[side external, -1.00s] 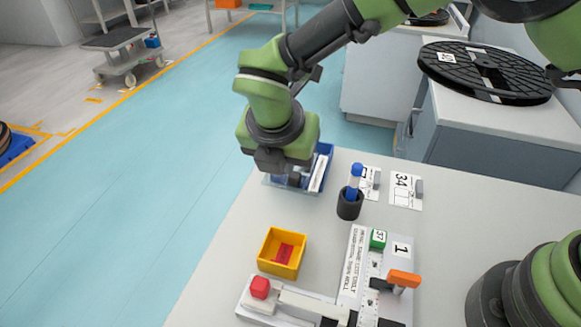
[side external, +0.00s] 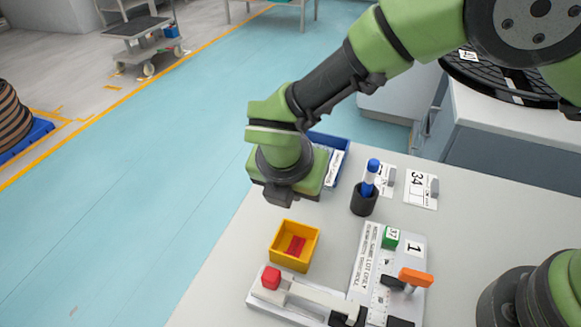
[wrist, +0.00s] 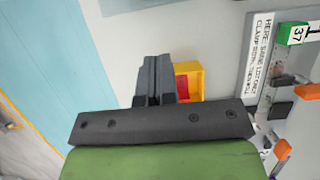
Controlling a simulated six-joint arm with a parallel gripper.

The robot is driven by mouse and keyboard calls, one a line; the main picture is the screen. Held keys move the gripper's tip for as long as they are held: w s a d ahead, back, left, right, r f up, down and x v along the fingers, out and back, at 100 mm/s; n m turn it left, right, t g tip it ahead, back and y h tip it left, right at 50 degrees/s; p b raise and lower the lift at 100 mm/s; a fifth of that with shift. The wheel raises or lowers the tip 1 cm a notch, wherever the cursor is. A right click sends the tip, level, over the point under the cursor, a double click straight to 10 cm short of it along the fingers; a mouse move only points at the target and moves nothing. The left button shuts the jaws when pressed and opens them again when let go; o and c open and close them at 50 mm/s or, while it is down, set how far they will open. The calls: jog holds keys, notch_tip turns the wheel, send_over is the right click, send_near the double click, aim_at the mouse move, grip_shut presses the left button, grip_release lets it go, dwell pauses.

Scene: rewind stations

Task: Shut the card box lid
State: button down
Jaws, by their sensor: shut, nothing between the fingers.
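A blue box (side external: 331,143) stands at the far left edge of the table in the side view, with white cards or a white panel (side external: 334,168) showing in it. My arm hides its near part, so I cannot tell how its lid stands. My gripper (side external: 278,196) is shut and empty, pointing down in front of the box, between it and the yellow bin (side external: 275,256). In the wrist view the closed fingers (wrist: 153,68) are beside the yellow bin (wrist: 196,70); the blue box is not recognizable there.
The yellow bin holds a red piece (side external: 295,245). A blue marker stands in a black cup (side external: 363,202) right of the box, near the card labelled 34 (side external: 421,189). A splicing fixture (side external: 372,262) with an orange handle (side external: 415,277) and red knob (side external: 271,278) fills the front.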

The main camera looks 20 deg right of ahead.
jog(key=shift+x, duration=1.05)
jog(key=shift+w+d+r, duration=0.2)
jog(key=shift+w+d, duration=0.7)
jog(key=shift+w, duration=0.05)
jog(key=shift+w+d, duration=0.4)
jog(key=shift+d, duration=0.05)
jog(key=w+d, duration=0.3)
jog(key=shift+w+d, duration=0.35)
